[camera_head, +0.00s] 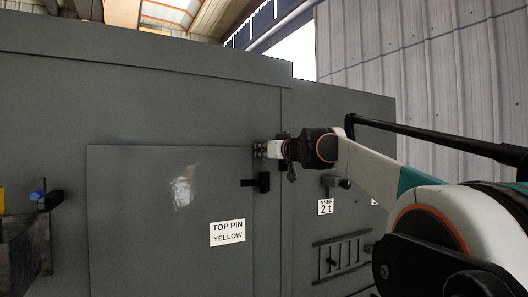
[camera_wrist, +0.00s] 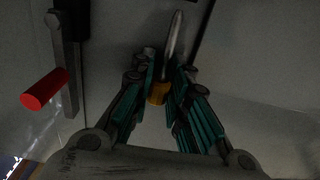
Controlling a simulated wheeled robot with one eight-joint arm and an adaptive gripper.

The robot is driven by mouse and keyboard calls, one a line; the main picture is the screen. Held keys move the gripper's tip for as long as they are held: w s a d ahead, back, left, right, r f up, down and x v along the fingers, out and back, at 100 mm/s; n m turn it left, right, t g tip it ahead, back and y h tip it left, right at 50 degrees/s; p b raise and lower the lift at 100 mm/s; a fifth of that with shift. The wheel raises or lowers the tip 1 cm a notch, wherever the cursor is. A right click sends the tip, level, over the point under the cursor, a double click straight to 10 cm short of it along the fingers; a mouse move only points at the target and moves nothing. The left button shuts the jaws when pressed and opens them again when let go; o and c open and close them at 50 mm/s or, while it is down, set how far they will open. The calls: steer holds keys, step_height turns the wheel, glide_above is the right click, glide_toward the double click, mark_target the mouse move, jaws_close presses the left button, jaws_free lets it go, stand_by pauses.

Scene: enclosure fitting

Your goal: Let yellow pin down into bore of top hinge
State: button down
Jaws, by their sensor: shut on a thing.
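My gripper (camera_head: 259,149) is at the upper right corner of the grey door panel, close to its face. In the wrist view, my gripper (camera_wrist: 168,78) has its teal-padded fingers shut on the yellow pin (camera_wrist: 158,93). The pin's yellow part sits between the pads, and its bare steel shank (camera_wrist: 175,36) reaches out beyond the fingertips. I cannot make out the pin in the head view. The top hinge and its bore are not clear in either view, so I cannot tell how the pin lines up with the bore.
The door panel (camera_head: 150,240) carries a "TOP PIN YELLOW" label (camera_head: 227,233). A black latch (camera_head: 263,182) sticks out just below my gripper. In the wrist view a red grip (camera_wrist: 45,90) stands at the left. A blue-ended part (camera_head: 38,195) is at the far left.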

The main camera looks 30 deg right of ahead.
steer(key=shift+f+b, duration=1.45)
steer(key=shift+f, duration=1.1)
stand_by(0.5)
steer(key=c, duration=1.5)
jaws_free()
steer(key=shift+o, duration=0.2)
steer(key=shift+d, duration=0.1)
steer(key=s, duration=0.7)
steer(key=shift+s, duration=0.25)
steer(key=shift+d, duration=0.1)
